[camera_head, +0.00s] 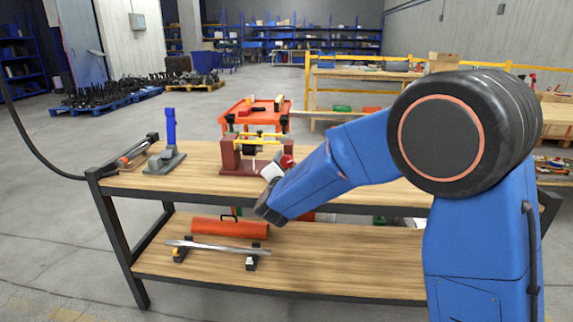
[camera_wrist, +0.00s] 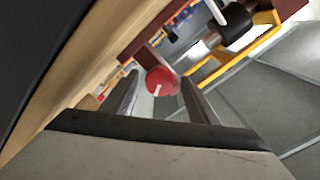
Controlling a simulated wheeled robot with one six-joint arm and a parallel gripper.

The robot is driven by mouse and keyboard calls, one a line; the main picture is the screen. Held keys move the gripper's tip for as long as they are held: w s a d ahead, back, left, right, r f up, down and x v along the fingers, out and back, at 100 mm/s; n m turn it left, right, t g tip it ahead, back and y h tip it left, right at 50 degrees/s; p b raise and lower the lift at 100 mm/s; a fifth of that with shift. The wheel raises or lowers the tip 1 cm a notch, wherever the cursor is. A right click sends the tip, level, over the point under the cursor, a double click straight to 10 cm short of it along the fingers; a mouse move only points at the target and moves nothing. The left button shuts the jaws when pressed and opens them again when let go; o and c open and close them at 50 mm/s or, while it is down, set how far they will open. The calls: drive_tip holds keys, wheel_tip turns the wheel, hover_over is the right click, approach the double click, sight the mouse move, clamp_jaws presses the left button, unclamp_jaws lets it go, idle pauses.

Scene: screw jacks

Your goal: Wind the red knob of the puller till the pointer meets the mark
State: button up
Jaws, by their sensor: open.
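The puller (camera_head: 229,158) stands on the workbench's upper top in the head view, with a dark red frame, a yellow bar and a black part in its middle. Its red knob (camera_head: 286,160) is on the right side, partly hidden by my gripper (camera_head: 275,170). In the wrist view the red knob (camera_wrist: 162,80) shows a short white stripe and lies between the two fingertips of my open gripper (camera_wrist: 160,88). Gaps show on both sides, so the fingers look apart from it. I cannot make out the pointer or the mark.
A grey block with a blue post (camera_head: 170,128) and a tool with an orange part (camera_head: 132,153) stand left on the workbench (camera_head: 205,183). An orange cart (camera_head: 232,118) stands behind.

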drive_tip(key=s, duration=1.6)
drive_tip(key=shift+s+a, duration=0.15)
drive_tip(key=shift+a, duration=0.1)
